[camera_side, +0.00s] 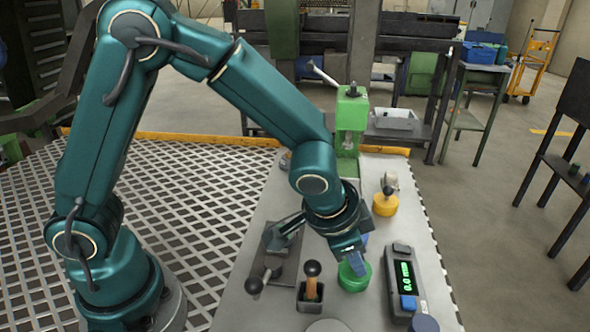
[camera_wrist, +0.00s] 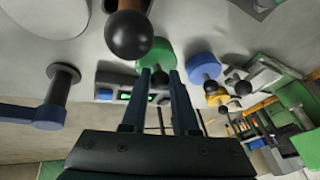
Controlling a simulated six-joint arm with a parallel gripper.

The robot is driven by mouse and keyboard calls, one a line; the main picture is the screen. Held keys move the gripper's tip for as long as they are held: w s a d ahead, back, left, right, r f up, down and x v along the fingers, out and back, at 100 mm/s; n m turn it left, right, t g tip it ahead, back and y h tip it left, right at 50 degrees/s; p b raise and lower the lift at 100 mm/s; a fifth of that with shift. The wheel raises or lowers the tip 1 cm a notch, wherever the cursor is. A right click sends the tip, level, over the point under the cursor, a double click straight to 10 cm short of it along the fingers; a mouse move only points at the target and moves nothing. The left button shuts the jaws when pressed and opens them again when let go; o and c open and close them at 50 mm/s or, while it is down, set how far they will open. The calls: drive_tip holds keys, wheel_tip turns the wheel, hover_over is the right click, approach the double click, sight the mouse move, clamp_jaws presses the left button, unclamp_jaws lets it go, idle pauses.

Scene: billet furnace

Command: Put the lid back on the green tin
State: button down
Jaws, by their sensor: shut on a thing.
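The green tin (camera_side: 354,276) stands on the grey worktop, near its middle right in the side view. It also shows in the wrist view (camera_wrist: 158,52), just past my fingertips. My gripper (camera_side: 356,252) points down at the top of the tin, and in the wrist view (camera_wrist: 158,76) its two fingers are closed around a small dark knob, which looks like the lid's knob. The fingers hide much of the knob and the tin's top. I cannot tell whether the lid is seated on the tin or just above it.
A digital gauge (camera_side: 403,282) lies right of the tin. A dark holder with a wooden-handled, black-knobbed tool (camera_side: 312,283) stands to its left. A yellow tin (camera_side: 385,204) and a green press (camera_side: 350,125) stand behind. A blue tin (camera_wrist: 203,67) shows in the wrist view.

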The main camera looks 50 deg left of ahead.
idle(0.4)
drive_tip(key=c, duration=0.6)
unclamp_jaws()
drive_tip(key=shift+o, duration=0.4)
drive_tip(key=o, duration=0.4)
drive_tip(key=shift+r, duration=3.5)
